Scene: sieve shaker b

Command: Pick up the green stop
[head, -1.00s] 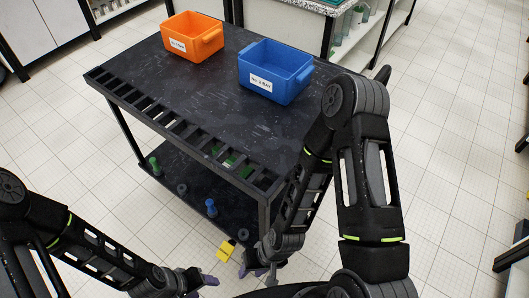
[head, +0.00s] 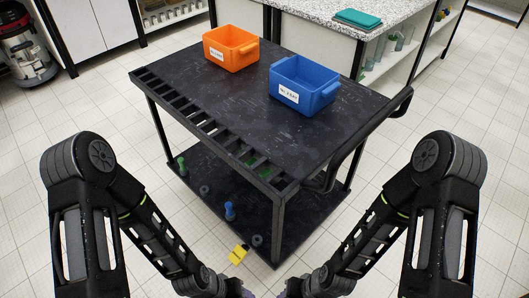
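A green peg-like piece (head: 181,166) stands upright on the lower shelf of the black cart, near its left end. More green (head: 264,171) shows through the slots at the right end of the cart's front edge; its shape is partly hidden. I cannot tell which of these is the stop. My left gripper (head: 240,291) and my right gripper (head: 287,293) are low at the bottom edge, in front of the cart and apart from the green pieces. Both are mostly cut off, so their fingers cannot be read.
The black cart (head: 225,92) carries an orange bin (head: 232,58) and a blue bin (head: 305,95) on top. Its lower shelf holds a blue peg (head: 229,211) and dark rings (head: 204,189). A yellow piece (head: 238,254) is near the front corner. A counter (head: 345,22) stands behind.

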